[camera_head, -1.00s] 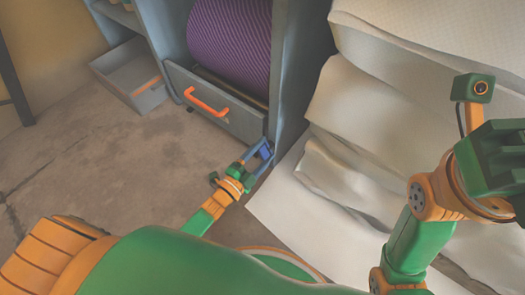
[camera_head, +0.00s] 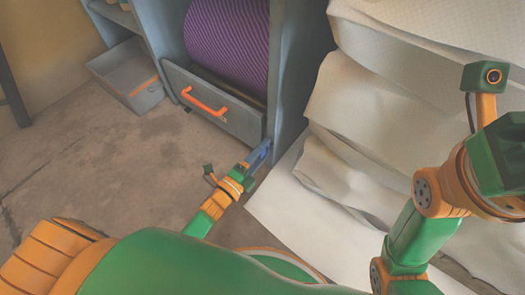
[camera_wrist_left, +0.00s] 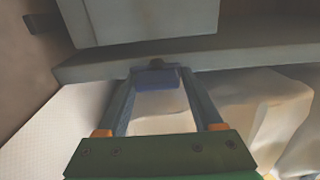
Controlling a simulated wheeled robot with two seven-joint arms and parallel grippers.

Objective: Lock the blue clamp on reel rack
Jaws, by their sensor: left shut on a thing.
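The reel rack (camera_head: 290,85) is a grey-blue frame holding a large purple reel (camera_head: 228,42). The blue clamp (camera_wrist_left: 157,78) is a small dark blue piece at the rack's lower edge, between the fingertips in the left wrist view. My left gripper (camera_head: 260,153) is at the foot of the rack's right post, shut on the clamp; it also shows in the left wrist view (camera_wrist_left: 160,74). In the head view the fingers largely hide the clamp. My right arm is at the right edge; its fingers are out of frame.
A drawer front (camera_head: 213,103) with an orange handle (camera_head: 205,100) is left of my left gripper. A grey bin (camera_head: 128,75) sits further left on the floor. Large white wrapped stacks (camera_head: 375,115) stand to the right. The concrete floor (camera_head: 95,165) at left is clear.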

